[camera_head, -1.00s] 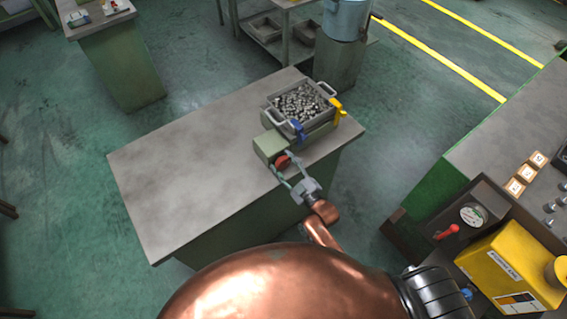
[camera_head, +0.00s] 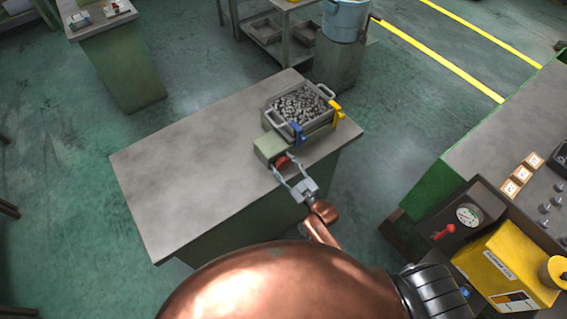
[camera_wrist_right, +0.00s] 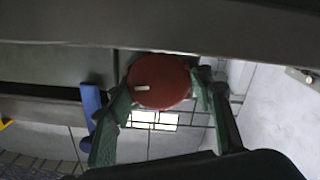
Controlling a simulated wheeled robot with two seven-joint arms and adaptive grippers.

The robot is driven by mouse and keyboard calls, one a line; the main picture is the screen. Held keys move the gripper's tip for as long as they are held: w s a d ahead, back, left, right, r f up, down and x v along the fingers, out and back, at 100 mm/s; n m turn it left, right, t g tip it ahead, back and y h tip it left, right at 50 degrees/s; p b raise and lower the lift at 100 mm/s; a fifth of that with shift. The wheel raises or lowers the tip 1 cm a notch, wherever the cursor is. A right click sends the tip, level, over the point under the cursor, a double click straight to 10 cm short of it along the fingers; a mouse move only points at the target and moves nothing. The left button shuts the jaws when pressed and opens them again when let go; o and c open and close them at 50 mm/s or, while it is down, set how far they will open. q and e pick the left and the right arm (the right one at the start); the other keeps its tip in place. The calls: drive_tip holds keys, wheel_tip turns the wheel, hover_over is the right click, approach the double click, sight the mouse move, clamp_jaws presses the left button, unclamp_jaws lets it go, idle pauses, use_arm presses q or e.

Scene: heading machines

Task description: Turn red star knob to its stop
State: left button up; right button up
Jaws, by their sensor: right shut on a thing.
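The red star knob (camera_head: 282,162) sits on the front face of a green box (camera_head: 268,148) at the edge of the grey bench. In the right wrist view, the knob (camera_wrist_right: 159,82) is a round red disc with a short white mark left of its middle. My right gripper (camera_head: 284,166) is shut on the knob, and its fingers (camera_wrist_right: 160,92) stand on both sides of it. The knob's star edge is partly hidden by the fingers. My left gripper is not in view.
A metal tray of small metal parts (camera_head: 300,103) stands behind the green box, with a blue clamp (camera_head: 297,132) and a yellow clamp (camera_head: 337,113). The bench top (camera_head: 190,165) left of it is bare. A machine with a gauge (camera_head: 468,215) and red lever stands at right.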

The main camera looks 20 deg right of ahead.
drive_tip(key=m+p, duration=0.1)
drive_tip(key=m, duration=0.2)
drive_tip(key=shift+r+m+p, duration=0.15)
drive_tip(key=shift+m+p, duration=0.25)
drive_tip(key=shift+d+m+p, duration=0.1)
drive_tip(key=shift+m+p, duration=0.6)
drive_tip(key=shift+m, duration=1.1)
drive_tip(key=shift+w, duration=0.1)
drive_tip(key=o, duration=1.2)
drive_tip(key=v, duration=1.2)
